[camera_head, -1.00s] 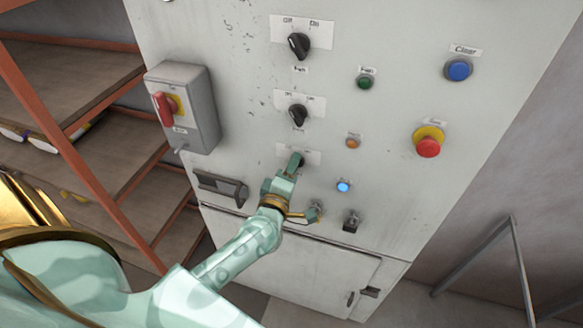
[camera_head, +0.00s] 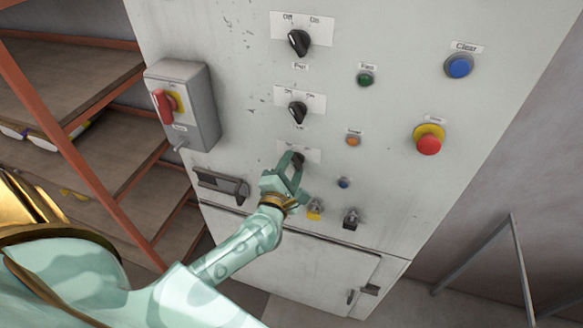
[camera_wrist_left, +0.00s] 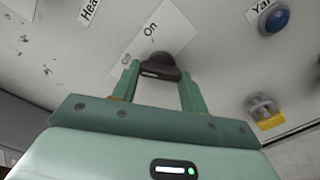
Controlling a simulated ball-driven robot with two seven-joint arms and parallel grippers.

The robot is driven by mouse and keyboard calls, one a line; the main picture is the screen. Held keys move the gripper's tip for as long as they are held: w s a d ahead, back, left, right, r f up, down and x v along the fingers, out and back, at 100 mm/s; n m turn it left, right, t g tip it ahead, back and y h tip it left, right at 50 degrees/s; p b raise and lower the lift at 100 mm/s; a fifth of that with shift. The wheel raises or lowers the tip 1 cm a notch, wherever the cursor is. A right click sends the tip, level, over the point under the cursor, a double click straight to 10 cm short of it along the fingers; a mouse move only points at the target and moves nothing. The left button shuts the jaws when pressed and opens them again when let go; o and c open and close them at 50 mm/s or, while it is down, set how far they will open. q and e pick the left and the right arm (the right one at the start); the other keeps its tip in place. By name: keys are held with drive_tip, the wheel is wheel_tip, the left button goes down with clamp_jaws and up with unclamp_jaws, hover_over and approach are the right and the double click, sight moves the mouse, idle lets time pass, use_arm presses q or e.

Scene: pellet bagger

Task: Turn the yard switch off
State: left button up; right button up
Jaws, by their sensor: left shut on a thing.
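The yard switch is the lowest of the black rotary knobs (camera_head: 298,160) in the column on the grey cabinet front. My left gripper (camera_head: 292,166) is shut on this knob, with one finger on each side. In the left wrist view the knob (camera_wrist_left: 160,68) sits between the fingertips, below a tilted white plate (camera_wrist_left: 158,34) with "On" readable. The "Off" mark is not readable. A small blue lamp (camera_head: 344,183) to the right of the knob is dark; its label, partly cut off, starts with "Ya" in the wrist view. My right gripper is out of view.
Two more black knobs (camera_head: 299,43) (camera_head: 298,112) stand above. A red emergency button (camera_head: 428,144), a blue Clear button (camera_head: 459,66) and a red-handled isolator box (camera_head: 184,106) flank them. A yellow-based part (camera_head: 314,212) sits just below the gripper. Shelves (camera_head: 72,142) are at left.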

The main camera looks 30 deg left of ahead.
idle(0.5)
use_arm(q)
drive_tip(key=o, duration=1)
drive_tip(key=b+v, duration=0.3)
drive_tip(key=v, duration=1.3)
drive_tip(key=shift+s+f, duration=0.1)
drive_tip(key=shift+s, duration=0.1)
